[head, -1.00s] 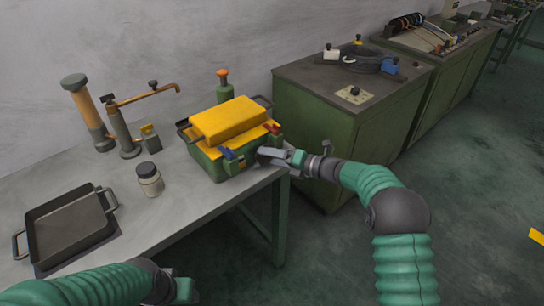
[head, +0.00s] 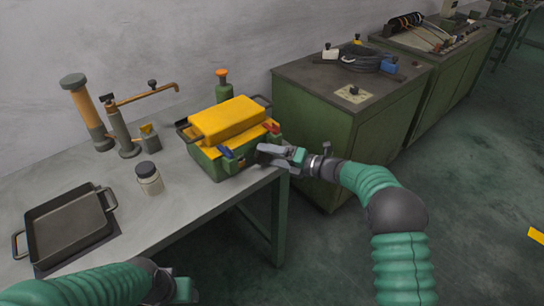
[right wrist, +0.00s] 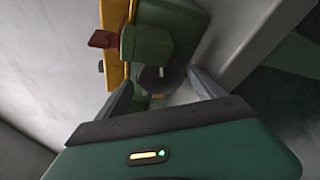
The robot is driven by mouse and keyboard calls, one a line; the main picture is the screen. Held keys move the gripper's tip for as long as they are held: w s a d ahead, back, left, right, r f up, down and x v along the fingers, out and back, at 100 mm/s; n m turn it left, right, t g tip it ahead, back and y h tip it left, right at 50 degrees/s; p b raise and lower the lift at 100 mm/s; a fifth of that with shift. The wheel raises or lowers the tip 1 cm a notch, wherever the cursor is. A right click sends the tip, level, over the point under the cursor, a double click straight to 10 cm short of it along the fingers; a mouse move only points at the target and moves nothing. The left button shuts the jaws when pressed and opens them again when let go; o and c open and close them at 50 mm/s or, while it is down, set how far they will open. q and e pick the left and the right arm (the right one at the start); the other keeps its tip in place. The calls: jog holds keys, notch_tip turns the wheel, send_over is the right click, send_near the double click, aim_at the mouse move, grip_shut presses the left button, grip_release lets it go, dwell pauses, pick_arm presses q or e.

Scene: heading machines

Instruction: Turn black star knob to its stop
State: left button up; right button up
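A dark round knob (right wrist: 158,78) shows in the right wrist view, on the side of a green box with a yellow lid (head: 228,120). Its star shape is not clear. My right gripper (head: 264,153) is beside the box's right side at the bench edge. In the right wrist view its two grey fingers (right wrist: 160,92) are spread, with the knob between and beyond their tips and gaps on both sides. In the head view the gripper hides the knob. My left gripper (head: 185,290) is only partly visible at the bottom, away from the box; its fingers are unclear.
Red (head: 271,128) and blue (head: 227,152) parts stick out from the box near my right gripper. A jar (head: 150,180), a black tray (head: 68,230) and upright tools (head: 122,130) stand on the bench. A green cabinet (head: 310,135) stands behind at right.

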jog(key=shift+f, duration=0.3)
